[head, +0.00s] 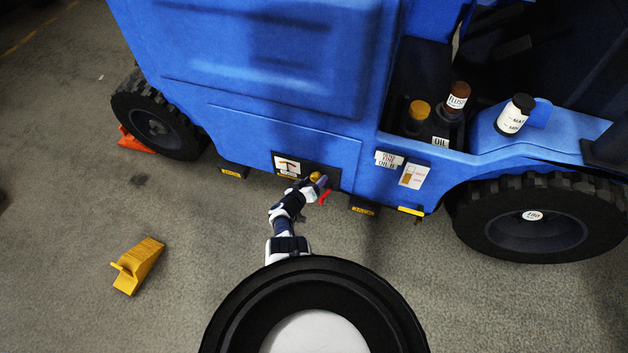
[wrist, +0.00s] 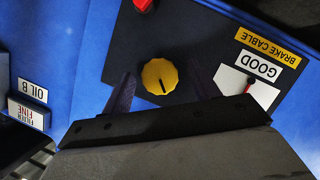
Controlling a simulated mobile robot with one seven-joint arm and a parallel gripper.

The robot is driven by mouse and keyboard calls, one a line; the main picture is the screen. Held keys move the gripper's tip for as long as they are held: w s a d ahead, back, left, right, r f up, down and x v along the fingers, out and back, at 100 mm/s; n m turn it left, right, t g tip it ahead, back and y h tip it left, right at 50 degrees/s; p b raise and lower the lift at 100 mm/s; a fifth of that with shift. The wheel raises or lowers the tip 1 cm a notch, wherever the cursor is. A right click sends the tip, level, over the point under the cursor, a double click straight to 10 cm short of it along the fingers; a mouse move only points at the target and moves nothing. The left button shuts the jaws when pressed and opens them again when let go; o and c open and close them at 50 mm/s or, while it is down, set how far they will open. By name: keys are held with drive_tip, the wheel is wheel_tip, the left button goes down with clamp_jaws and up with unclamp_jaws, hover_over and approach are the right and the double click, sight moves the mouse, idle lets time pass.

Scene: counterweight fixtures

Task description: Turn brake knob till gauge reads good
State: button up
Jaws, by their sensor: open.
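The yellow ridged brake knob (wrist: 160,78) sits on a dark panel in the wrist view, with a black mark pointing toward the bottom of the picture. My gripper (wrist: 161,88) is open, with one dark finger on each side of the knob; I cannot tell whether they touch it. The white gauge (wrist: 236,84) is right of the knob, beside an upside-down GOOD label (wrist: 259,67) and a yellow BRAKE CABLE label (wrist: 268,46). Its small red pointer lies near the GOOD label; the gripper partly hides the gauge. In the head view, my gripper (head: 314,186) is at the panel.
A red part (wrist: 143,4) shows at the wrist view's top edge. The head view shows the blue vehicle (head: 270,130), its wheels, bottles (head: 457,97) on the right, and a yellow wedge (head: 138,265) on the floor. Floor around the wedge is clear.

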drive_tip(key=p+v, duration=0.9)
drive_tip(key=v, duration=0.4)
drive_tip(key=shift+r, duration=0.15)
drive_tip(key=shift+s+a, duration=0.1)
drive_tip(key=shift+a, duration=0.05)
